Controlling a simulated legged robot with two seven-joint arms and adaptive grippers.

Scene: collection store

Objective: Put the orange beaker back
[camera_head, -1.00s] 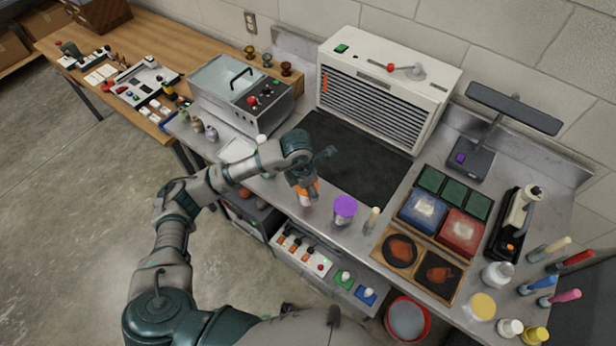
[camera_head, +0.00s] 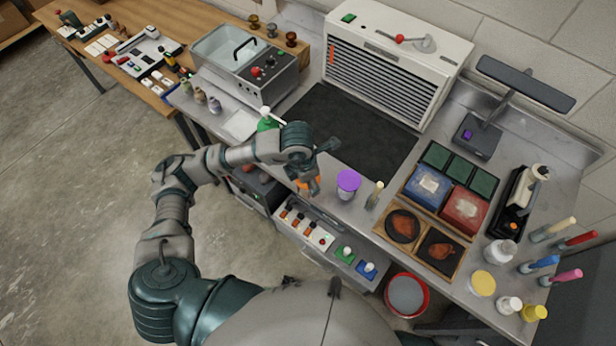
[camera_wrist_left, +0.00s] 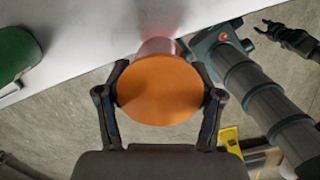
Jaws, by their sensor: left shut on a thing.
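The orange beaker (camera_wrist_left: 160,92) is in my left gripper, its round orange top facing the left wrist camera. In that view the left gripper's fingers (camera_wrist_left: 160,97) close on it from both sides. In the head view my left gripper (camera_head: 308,186) is at the bench's front edge, left of the purple-topped beaker (camera_head: 348,182). It mostly hides the orange beaker (camera_head: 303,184) there. I cannot tell whether the beaker touches the bench. My right gripper (camera_wrist_left: 290,36) shows small at the left wrist view's upper right; its opening is unclear.
A green bottle (camera_head: 266,122) stands behind my left forearm. A pale-topped slim tool (camera_head: 375,193) stands right of the purple-topped beaker, then a wooden tray (camera_head: 380,228).

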